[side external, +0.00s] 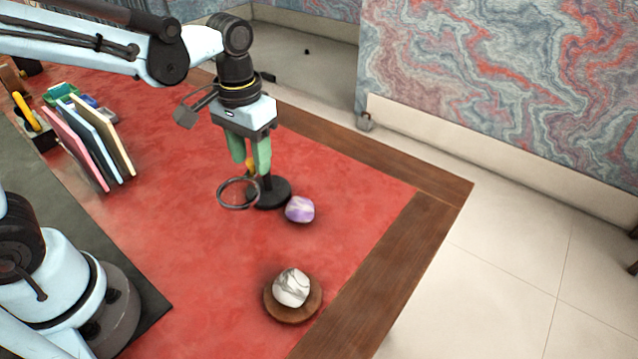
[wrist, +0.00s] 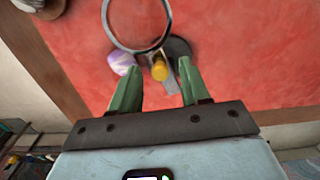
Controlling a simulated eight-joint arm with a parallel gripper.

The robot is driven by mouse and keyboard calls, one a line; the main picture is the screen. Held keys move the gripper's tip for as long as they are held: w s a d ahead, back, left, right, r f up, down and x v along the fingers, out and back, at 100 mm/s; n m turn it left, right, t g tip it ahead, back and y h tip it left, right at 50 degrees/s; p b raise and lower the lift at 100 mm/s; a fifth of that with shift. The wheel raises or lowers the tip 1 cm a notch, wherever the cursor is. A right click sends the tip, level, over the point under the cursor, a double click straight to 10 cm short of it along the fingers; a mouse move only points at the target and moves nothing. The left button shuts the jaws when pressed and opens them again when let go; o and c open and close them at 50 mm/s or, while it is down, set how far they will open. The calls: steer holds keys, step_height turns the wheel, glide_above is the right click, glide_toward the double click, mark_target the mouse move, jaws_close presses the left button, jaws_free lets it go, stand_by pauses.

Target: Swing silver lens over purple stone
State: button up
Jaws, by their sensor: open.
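The silver-rimmed round lens (side external: 238,193) is held out level from a small stand with a round black base (side external: 270,194). It points left of the stand in the side view and away from my gripper in the wrist view (wrist: 137,24). The stand's yellow knob (wrist: 160,68) shows between my fingers. The purple stone (side external: 300,209) lies on the red leather just right of the base, clear of the lens; it also shows in the wrist view (wrist: 122,62). My gripper (side external: 251,170) has green fingers, points down and is open, around or just above the knob; contact cannot be told.
A white grey-veined stone (side external: 292,286) sits on a round wooden coaster (side external: 289,316) near the front edge. Upright folders (side external: 90,140) and a holder (side external: 38,130) stand at the left. The leather between is clear. A wooden border (side external: 400,250) edges the desk.

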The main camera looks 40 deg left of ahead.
steer(key=shift+f, duration=0.1)
steer(key=shift+c, duration=0.3)
jaws_close()
steer(key=shift+d+n, duration=0.1)
steer(key=shift+n, duration=0.2)
steer(key=shift+w+d+n, duration=0.45)
steer(key=shift+w+n, duration=0.15)
steer(key=shift+n, duration=1.45)
steer(key=shift+w+d+n, duration=0.45)
steer(key=shift+w+n, duration=0.15)
steer(key=shift+n, duration=1.5)
steer(key=shift+w+d+n, duration=0.45)
steer(key=shift+w+n, duration=0.15)
steer(key=shift+n, duration=1.45)
